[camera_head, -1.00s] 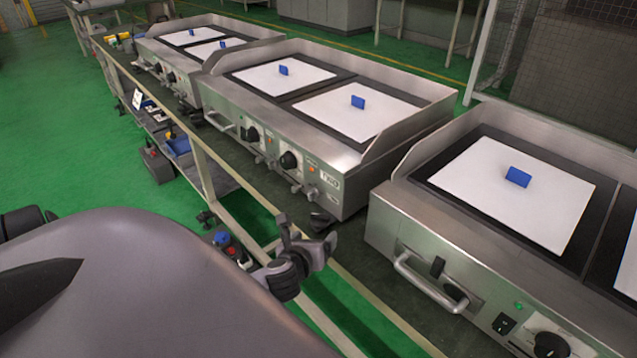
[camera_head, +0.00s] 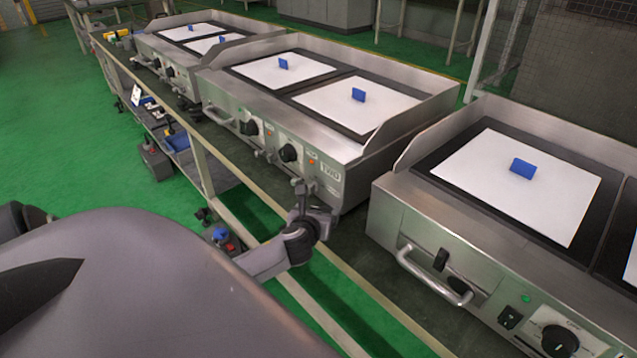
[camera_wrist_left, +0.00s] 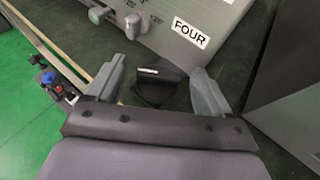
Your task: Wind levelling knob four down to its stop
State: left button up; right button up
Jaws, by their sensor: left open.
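A black levelling knob (camera_wrist_left: 158,85) sits low at the corner of a steel griddle, below a white plate (camera_wrist_left: 190,33) reading FOUR in the left wrist view. My left gripper (camera_wrist_left: 160,72) is open, with one grey finger on each side of the knob. Gaps show between the knob and both fingers, and I cannot see contact. In the head view my left gripper (camera_head: 315,205) is at the near right corner of the middle griddle (camera_head: 318,155) and hides the knob there. My right gripper is not in view.
Another griddle (camera_head: 400,220) with a front handle (camera_head: 430,275) stands close on the right, across a narrow gap. A bench rail (camera_head: 235,180) runs along the front. Small tools, one with a blue top (camera_head: 220,234), lie on the shelf below. Green floor is clear at left.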

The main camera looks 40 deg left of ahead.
pick_arm(q)
jog(key=c, duration=1)
jog(key=shift+c, duration=0.2)
jog(key=shift+w+n+y, duration=0.1)
jog(key=shift+n+y, duration=0.2)
jog(key=shift+y, duration=0.1)
